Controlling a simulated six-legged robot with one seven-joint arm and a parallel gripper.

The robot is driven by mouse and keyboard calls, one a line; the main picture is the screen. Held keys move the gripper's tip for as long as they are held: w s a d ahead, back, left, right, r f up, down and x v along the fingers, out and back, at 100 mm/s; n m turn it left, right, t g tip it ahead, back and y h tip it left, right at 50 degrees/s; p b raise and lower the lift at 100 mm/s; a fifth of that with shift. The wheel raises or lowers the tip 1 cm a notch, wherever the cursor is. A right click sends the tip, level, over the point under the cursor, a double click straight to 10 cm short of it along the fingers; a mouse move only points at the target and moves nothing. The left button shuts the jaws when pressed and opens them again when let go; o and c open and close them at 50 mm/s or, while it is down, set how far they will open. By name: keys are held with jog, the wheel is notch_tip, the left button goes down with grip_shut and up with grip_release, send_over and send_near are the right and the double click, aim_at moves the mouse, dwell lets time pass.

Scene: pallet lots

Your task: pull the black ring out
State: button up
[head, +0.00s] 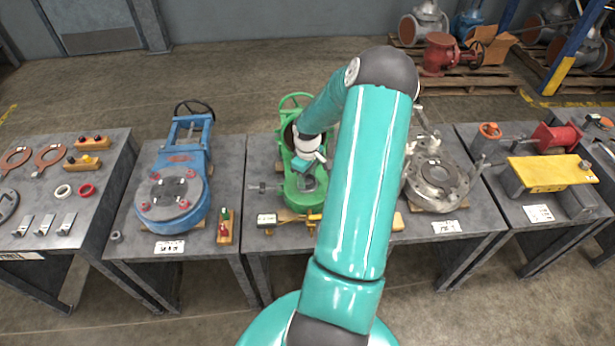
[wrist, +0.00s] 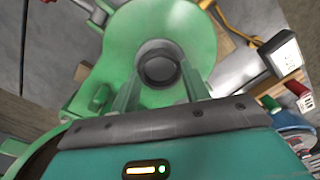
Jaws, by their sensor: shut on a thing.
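A green valve body (head: 291,190) stands on the middle table. Its round flange and bore also show in the wrist view (wrist: 118,42). A dark round part, which I take to be the black ring (wrist: 158,66), sits in the bore's mouth. My gripper (wrist: 160,82) reaches to it with one finger on each side and is shut on it. Where the fingertips touch it is hard to see. In the head view my gripper (head: 307,181) is over the green valve, and my arm hides part of the scene; the ring cannot be made out there.
A blue valve (head: 172,198) stands left of the green one, and a grey metal valve (head: 437,181) stands to the right. A yellow tool (head: 290,219) and a white tag lie at the table's front. The left table (head: 110,185) holds loose rings and small parts.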

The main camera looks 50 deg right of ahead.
jog(key=shift+r, duration=1.4)
jog(key=shift+w, duration=0.1)
